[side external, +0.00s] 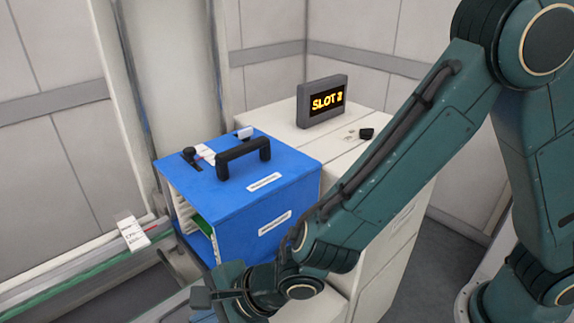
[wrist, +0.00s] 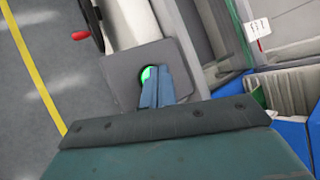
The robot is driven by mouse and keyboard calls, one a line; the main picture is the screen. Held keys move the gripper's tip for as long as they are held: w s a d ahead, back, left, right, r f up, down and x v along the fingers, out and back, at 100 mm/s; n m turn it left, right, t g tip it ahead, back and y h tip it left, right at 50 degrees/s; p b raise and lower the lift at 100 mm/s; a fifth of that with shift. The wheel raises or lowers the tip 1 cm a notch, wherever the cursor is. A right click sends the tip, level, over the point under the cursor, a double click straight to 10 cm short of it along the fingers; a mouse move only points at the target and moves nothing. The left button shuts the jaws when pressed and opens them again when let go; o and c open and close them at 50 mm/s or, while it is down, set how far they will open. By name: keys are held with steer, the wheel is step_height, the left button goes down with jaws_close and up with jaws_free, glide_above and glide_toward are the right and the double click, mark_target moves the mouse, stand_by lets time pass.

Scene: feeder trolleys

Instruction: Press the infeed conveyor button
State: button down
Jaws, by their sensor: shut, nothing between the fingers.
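The button (wrist: 146,74) is a round green disc, bright as if lit, set in a dark grey plate (wrist: 125,82) in the wrist view. My gripper (wrist: 157,70) is shut and empty, its two blue-grey fingers side by side. The fingertips overlap the right part of the button and hide some of it; I cannot tell whether they touch it. In the side view my gripper (side external: 203,298) is low at the bottom edge, in front of the blue box. The button cannot be made out there.
A blue box (side external: 285,190) with a black handle stands beside my forearm. A display (side external: 322,101) reading "SLOT" and a digit sits on the white cabinet (side external: 270,117) behind. A rail with a white tag (side external: 132,233) runs left. A red-tipped lever (wrist: 81,35) is near the button plate.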

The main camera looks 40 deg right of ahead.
steer(key=shift+r, duration=0.4)
steer(key=shift+r, duration=2.9)
steer(key=shift+d, duration=0.1)
steer(key=d+r+n+h, duration=0.1)
steer(key=d+r+n, duration=0.25)
steer(key=d, duration=0.35)
steer(key=s+d+r+n+h, duration=0.15)
steer(key=d+r, duration=0.25)
steer(key=d, duration=0.4)
steer(key=d+r+n+h, duration=0.1)
steer(key=d+r+n, duration=0.25)
steer(key=d, duration=0.35)
steer(key=s+d+r+n+g+h, duration=0.1)
steer(key=s+d+n+h, duration=0.1)
steer(key=s+d+n, duration=0.8)
steer(key=s+d, duration=0.5)
steer(key=shift+s+r+h, duration=0.2)
steer(key=shift+r+h, duration=0.1)
steer(key=shift+h, duration=0.05)
